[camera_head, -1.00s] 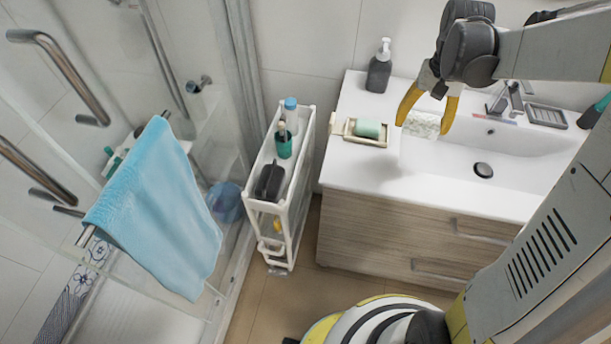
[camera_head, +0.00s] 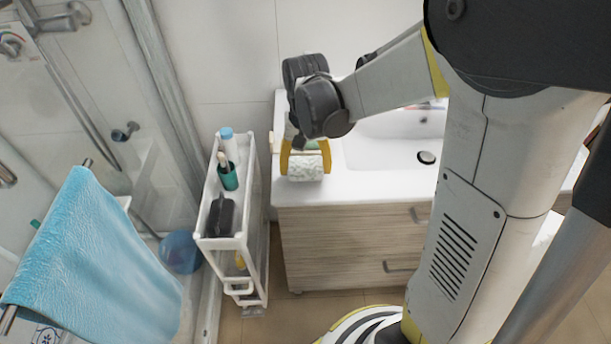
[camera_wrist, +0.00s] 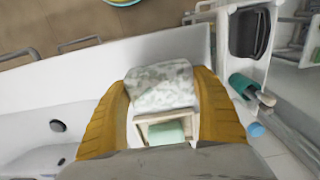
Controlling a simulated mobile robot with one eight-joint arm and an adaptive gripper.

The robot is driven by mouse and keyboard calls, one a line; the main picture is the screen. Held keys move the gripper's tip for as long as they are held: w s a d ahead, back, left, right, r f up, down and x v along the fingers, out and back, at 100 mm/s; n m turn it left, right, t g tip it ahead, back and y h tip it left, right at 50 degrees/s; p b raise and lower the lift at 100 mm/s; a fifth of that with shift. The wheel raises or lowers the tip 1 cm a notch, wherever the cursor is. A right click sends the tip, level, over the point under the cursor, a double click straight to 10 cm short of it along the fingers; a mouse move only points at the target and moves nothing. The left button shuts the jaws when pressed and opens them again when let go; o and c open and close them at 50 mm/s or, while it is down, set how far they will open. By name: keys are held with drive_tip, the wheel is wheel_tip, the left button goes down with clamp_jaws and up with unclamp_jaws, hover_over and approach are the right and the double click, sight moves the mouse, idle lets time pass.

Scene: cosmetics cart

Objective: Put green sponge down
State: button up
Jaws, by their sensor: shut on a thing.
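My gripper (camera_head: 305,165) has two yellow fingers, also in the wrist view (camera_wrist: 160,85). It is shut on a pale, mottled white-grey sponge (camera_head: 305,171), which does not look clearly green; it also shows in the wrist view (camera_wrist: 160,88). The sponge is over the left front part of the white washbasin counter (camera_head: 345,187). Whether it touches the counter cannot be told. In the wrist view, a beige soap dish (camera_wrist: 142,131) holding a green block (camera_wrist: 167,132) shows just past the sponge. In the head view the gripper mostly hides this dish.
A slim white cart (camera_head: 241,243) stands left of the counter, with a teal cup (camera_head: 228,178), a white bottle with a blue cap (camera_head: 228,146) and a dark container (camera_head: 219,217) on top. A blue towel (camera_head: 95,265) hangs at left. The basin (camera_head: 385,150) lies right of the gripper.

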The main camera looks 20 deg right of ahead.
sight(305, 174)
drive_tip(key=shift+f+b, duration=0.45)
drive_tip(key=shift+f, duration=0.9)
drive_tip(key=shift+f, duration=0.2)
drive_tip(key=o, duration=1.1)
drive_tip(key=shift+c, duration=0.2)
